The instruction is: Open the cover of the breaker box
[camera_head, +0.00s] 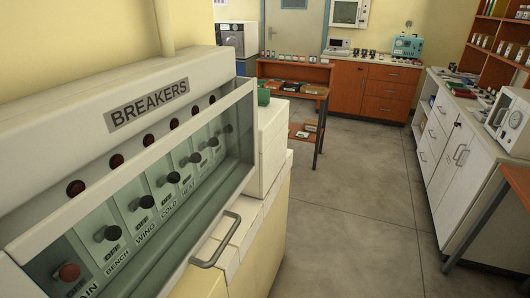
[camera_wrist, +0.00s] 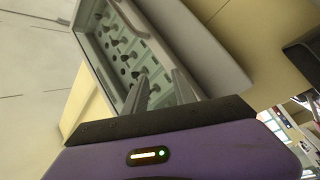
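The breaker box (camera_head: 100,95) fills the left of the head view, with a "BREAKERS" label on its upper face. Its cover (camera_head: 238,98) is a clear pane in a pale frame, standing in front of a row of knobs and appearing shut. A grey bar handle (camera_head: 216,240) sticks out along the cover's lower edge. In the wrist view the box (camera_wrist: 200,50) shows tilted, with its knobs beyond my fingers. My gripper (camera_wrist: 160,82) is open and empty, its two grey fingers apart and pointing toward the box. Whether they touch it cannot be told. My gripper is outside the head view.
Below the box is a cream cabinet, with a green container (camera_head: 263,96) beyond it. A wooden side table (camera_head: 312,92) and orange drawers (camera_head: 385,95) stand farther back. A white counter (camera_head: 455,150) lines the right. The grey floor (camera_head: 360,190) between is clear.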

